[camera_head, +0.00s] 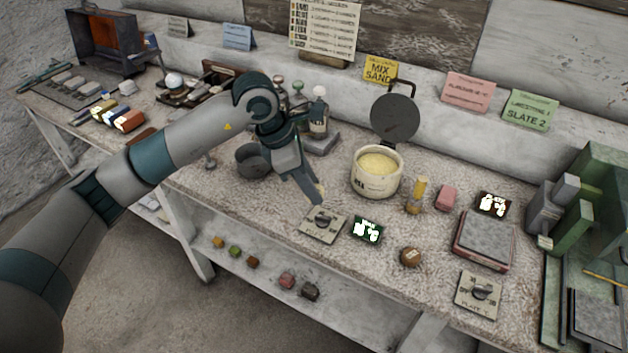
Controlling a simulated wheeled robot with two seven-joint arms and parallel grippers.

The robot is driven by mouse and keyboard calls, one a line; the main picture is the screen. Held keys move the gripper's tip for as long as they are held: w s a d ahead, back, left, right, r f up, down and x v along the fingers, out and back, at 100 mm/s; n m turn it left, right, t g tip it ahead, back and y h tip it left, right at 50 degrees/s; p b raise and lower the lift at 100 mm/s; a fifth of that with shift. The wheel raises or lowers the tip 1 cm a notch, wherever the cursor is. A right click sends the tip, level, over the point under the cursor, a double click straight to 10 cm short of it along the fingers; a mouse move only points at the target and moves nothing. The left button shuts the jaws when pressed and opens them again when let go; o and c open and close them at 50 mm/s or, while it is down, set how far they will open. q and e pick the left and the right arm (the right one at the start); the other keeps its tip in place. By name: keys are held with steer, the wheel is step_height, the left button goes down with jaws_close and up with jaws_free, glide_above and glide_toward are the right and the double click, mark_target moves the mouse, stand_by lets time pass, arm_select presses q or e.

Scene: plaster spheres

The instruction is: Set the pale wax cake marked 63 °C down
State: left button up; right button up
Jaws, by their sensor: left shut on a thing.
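My left gripper (311,190) reaches in from the left and points down over the worktop. It is shut on a small pale piece (320,190), which looks like the wax cake; its 63 °C mark cannot be read here. The fingers hide most of the piece. The fingertips are just above and behind a pale control plate with a dark knob (323,225); whether the piece touches anything cannot be told. My right gripper is not in view.
A pot of yellow grains (376,172) with its lid (394,118) raised stands to the right. A dark pot (252,160) stands behind left.

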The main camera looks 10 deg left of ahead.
arm_select(q)
steer(key=s+a+m+g+y, duration=0.2)
steer(key=s+a+m, duration=0.3)
steer(key=m, duration=0.5)
steer(key=s+a+m+g+y, duration=0.2)
steer(key=s+a+m+g, duration=0.2)
steer(key=s+m, duration=0.5)
steer(key=a+m, duration=0.1)
steer(key=m, duration=0.1)
steer(key=shift+a+f+m, duration=0.2)
steer(key=shift+a+m, duration=0.1)
steer(key=shift+s, duration=0.1)
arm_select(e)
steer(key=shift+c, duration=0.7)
